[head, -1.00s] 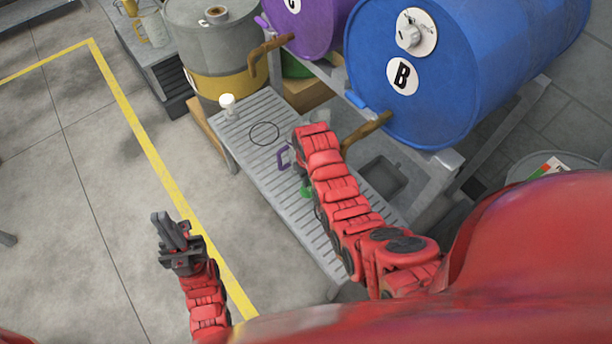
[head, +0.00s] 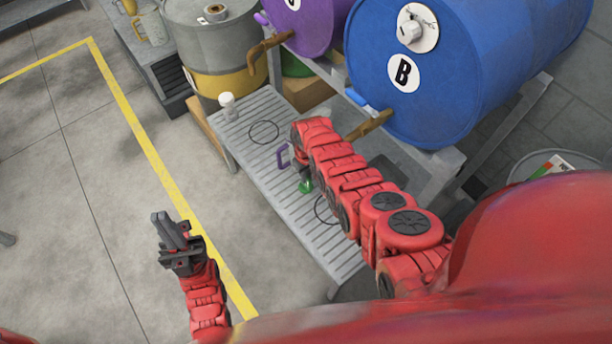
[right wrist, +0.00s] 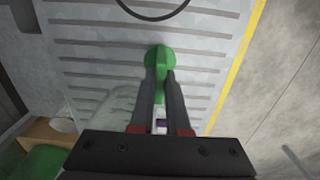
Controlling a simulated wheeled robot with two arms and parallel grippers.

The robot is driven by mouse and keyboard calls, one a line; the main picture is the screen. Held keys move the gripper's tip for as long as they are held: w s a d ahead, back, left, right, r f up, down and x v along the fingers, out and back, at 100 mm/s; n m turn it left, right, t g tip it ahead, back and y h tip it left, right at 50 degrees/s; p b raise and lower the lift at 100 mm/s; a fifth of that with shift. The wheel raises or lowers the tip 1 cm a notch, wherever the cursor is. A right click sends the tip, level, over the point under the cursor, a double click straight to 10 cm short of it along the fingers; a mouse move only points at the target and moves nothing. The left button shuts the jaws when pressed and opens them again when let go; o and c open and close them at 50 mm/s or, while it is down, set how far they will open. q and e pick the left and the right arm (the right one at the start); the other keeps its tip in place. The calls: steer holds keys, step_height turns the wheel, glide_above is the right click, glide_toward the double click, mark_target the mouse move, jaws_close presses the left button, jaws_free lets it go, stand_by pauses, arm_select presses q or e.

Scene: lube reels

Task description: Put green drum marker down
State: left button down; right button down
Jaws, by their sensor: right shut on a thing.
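The green drum marker (head: 305,186) shows just beyond my right arm, over the slatted grey bench (head: 262,172). In the right wrist view the green marker (right wrist: 159,58) sits between the fingertips of my right gripper (right wrist: 158,80), which is shut on it. The slatted surface lies behind it; I cannot tell whether the marker touches it. In the head view my right arm hides most of the right gripper. My left gripper (head: 172,232) is over the floor, away from the bench, with nothing visible in it; its finger gap is unclear.
Black circle outlines (head: 264,133) mark the bench, one beside my right arm. A purple handle-shaped thing (head: 283,156) and a white-capped bottle (head: 228,106) are on the bench. The blue drum B (head: 455,65), with a brown tap (head: 370,125), and a purple drum (head: 305,25) lie behind.

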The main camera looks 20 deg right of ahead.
steer(key=shift+f, duration=0.15)
steer(key=c, duration=0.9)
jaws_free()
